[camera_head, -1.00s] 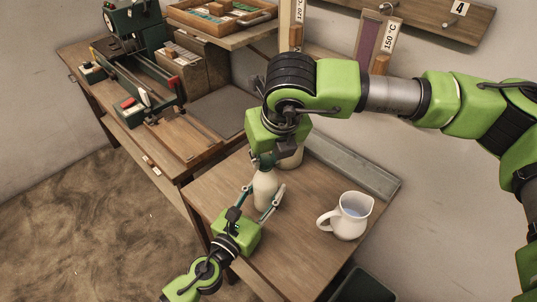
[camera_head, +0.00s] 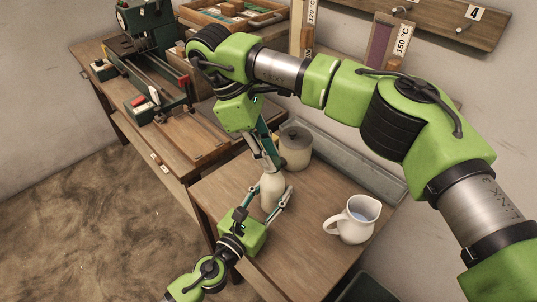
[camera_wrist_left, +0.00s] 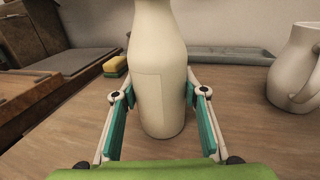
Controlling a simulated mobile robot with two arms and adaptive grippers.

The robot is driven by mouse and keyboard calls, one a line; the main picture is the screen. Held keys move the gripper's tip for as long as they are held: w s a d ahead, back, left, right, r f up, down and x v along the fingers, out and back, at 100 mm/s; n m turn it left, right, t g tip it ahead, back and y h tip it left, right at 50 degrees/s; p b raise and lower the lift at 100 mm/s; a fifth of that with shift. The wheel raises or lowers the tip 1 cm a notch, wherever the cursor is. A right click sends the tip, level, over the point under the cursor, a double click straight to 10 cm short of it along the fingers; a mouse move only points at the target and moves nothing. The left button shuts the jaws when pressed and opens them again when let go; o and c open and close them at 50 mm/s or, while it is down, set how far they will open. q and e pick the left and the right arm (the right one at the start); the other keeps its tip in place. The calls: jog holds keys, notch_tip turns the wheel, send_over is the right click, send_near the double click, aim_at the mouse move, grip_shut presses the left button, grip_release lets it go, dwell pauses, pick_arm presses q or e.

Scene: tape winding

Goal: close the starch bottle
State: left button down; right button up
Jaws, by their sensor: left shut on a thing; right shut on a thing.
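The starch bottle (camera_head: 270,192), cream white, stands upright on the wooden table. In the left wrist view its body (camera_wrist_left: 158,80) fills the middle, with its top out of frame. My left gripper (camera_head: 268,205) is around the bottle's lower body; its teal-padded fingers (camera_wrist_left: 160,108) are shut on it from both sides. My right gripper (camera_head: 272,160) comes down from above, tilted, with its fingers shut at the bottle's top. The cap is hidden between these fingers, and I cannot tell how it sits on the neck.
A grey-lidded pot (camera_head: 296,150) stands close behind my right gripper. A white jug (camera_head: 353,220) stands to the right, and a grey trough (camera_head: 350,165) lies along the back. A yellow-green sponge (camera_wrist_left: 115,67) lies behind the bottle.

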dwell(0.3)
jog(key=o, duration=0.7)
jog(key=shift+r, duration=0.1)
jog(key=shift+r, duration=2.15)
jog(key=shift+c, duration=0.5)
